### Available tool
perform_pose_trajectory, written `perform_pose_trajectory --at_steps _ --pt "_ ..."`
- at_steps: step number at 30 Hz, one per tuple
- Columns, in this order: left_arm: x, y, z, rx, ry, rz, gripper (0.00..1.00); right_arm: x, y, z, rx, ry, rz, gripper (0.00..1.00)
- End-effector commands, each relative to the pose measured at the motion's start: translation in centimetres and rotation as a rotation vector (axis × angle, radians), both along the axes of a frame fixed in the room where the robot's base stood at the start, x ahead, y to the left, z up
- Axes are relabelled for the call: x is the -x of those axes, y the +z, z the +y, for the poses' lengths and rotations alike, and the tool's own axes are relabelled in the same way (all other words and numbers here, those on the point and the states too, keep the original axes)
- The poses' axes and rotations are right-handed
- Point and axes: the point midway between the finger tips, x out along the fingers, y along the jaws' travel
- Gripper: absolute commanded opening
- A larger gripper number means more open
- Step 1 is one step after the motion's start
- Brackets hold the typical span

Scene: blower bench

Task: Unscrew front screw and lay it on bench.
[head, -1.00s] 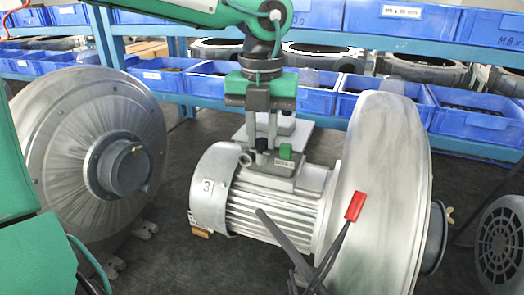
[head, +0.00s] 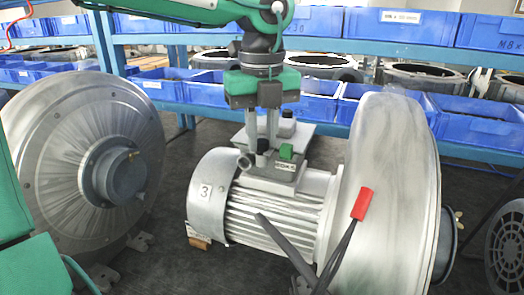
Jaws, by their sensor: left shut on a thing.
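The blower motor (head: 275,212), marked 3, lies on the dark bench, joined to a large grey blower housing (head: 390,190). On top of the motor is a grey terminal box (head: 272,181) with a green block (head: 286,152). My left gripper (head: 263,142) points straight down over the box. Its fingers are shut on a small dark screw head (head: 262,146), which I take to be the front screw. The screw is upright at the box, its lower end hidden; I cannot tell whether its thread is still engaged. My right gripper is not in view.
A grey plate (head: 305,131) with a dark-topped part (head: 287,114) is just behind the box. A second blower (head: 90,160) stands at left. A red-tipped cable (head: 362,203) crosses in front. Blue bins (head: 475,118) line the back shelf. Bare bench (head: 165,235) shows between the blowers.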

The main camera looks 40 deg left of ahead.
Motion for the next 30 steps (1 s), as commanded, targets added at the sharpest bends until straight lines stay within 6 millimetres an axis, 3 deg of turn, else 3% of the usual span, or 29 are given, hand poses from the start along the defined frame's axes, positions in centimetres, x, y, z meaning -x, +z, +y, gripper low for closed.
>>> perform_pose_trajectory --at_steps 15,30 --pt "0.0 -0.3 0.0 0.0 0.45 0.001 0.0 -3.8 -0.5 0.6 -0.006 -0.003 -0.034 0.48" --pt "0.0 -0.1 0.0 -0.002 0.939 0.002 0.0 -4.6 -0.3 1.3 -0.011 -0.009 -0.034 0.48"
